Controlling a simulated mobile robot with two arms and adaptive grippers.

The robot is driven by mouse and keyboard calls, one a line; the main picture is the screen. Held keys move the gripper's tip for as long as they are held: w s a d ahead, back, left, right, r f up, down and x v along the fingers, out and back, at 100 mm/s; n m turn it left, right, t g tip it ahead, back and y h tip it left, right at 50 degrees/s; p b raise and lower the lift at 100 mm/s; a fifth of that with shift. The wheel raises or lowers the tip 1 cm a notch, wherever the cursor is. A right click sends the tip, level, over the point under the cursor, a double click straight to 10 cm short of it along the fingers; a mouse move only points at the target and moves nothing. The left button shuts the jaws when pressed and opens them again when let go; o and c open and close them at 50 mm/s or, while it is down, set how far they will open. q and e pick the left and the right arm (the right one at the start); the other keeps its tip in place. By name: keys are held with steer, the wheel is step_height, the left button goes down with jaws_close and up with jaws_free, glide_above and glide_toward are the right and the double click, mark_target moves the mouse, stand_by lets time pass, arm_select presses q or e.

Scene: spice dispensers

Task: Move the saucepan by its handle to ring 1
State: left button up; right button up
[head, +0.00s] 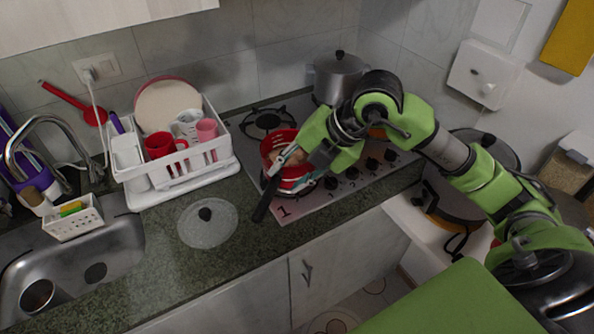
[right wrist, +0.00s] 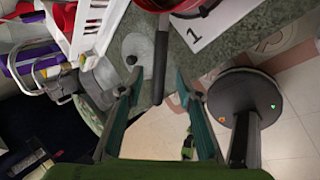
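The red saucepan (head: 279,138) is on the left part of the stovetop, with light brown food inside. Its black handle (head: 264,203) points toward the counter's front edge. My right gripper (head: 279,168) is over the saucepan's near side and hides part of it. In the right wrist view, the gripper (right wrist: 158,80) has its fingers wide apart, with the black handle (right wrist: 160,65) showing between them; contact cannot be told. The printed number 1 (head: 283,211) is on the stove's front edge, near the handle. Any ring under the saucepan is hidden. My left gripper is not in view.
A glass lid (head: 207,230) lies on the counter left of the handle. A white dish rack (head: 180,182) stands behind it. A bare burner (head: 267,122) is behind the saucepan, and a steel pot (head: 338,78) is at the back right. The sink (head: 70,275) is at left.

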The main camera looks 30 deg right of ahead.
steer(key=v, duration=0.3)
steer(key=shift+r, duration=0.2)
stand_by(0.3)
